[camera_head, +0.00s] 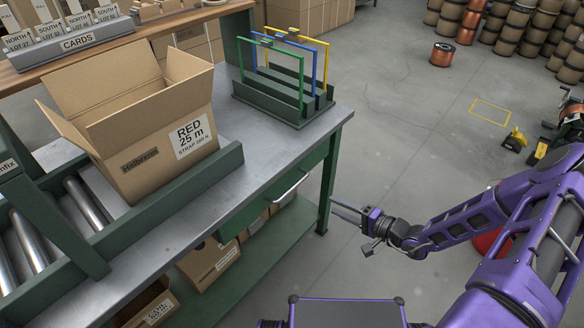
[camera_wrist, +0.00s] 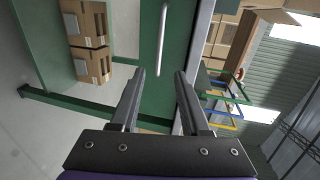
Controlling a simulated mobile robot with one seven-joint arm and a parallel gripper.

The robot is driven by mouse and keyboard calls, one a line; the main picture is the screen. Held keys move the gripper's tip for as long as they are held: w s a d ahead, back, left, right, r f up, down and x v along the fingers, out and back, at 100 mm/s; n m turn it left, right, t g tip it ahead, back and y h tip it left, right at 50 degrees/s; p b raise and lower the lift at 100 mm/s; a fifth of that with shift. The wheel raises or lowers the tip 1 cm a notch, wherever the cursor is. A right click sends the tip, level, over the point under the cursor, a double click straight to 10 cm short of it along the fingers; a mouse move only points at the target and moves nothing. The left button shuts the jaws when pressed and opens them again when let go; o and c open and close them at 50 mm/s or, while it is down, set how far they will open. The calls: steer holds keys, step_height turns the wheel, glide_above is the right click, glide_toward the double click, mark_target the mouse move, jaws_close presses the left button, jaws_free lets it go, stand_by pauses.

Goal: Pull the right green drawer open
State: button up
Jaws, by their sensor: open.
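The green drawer (camera_head: 303,172) sits under the grey tabletop, at the right end of the workbench, and looks closed. Its light bar handle (camera_head: 291,188) runs along its front. In the wrist view the drawer front (camera_wrist: 149,45) is ahead, with the handle (camera_wrist: 163,38) upright in the picture. My gripper (camera_head: 346,209) is open and empty, to the right of the handle beside the green bench leg. In the wrist view the handle's near end lies beyond and between the two fingertips (camera_wrist: 160,73), apart from them.
The bench leg (camera_head: 327,185) stands between my gripper and the drawer in the head view. Cardboard boxes (camera_head: 208,258) sit on the lower shelf. An open carton (camera_head: 150,130) and a rack of coloured frames (camera_head: 285,90) stand on top.

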mark_target(294, 185)
steer(key=b+x, duration=0.1)
steer(key=x, duration=1.6)
steer(key=shift+w+a, duration=0.1)
steer(key=shift+w, duration=0.1)
jaws_close()
steer(key=shift+r, duration=0.1)
stand_by(0.6)
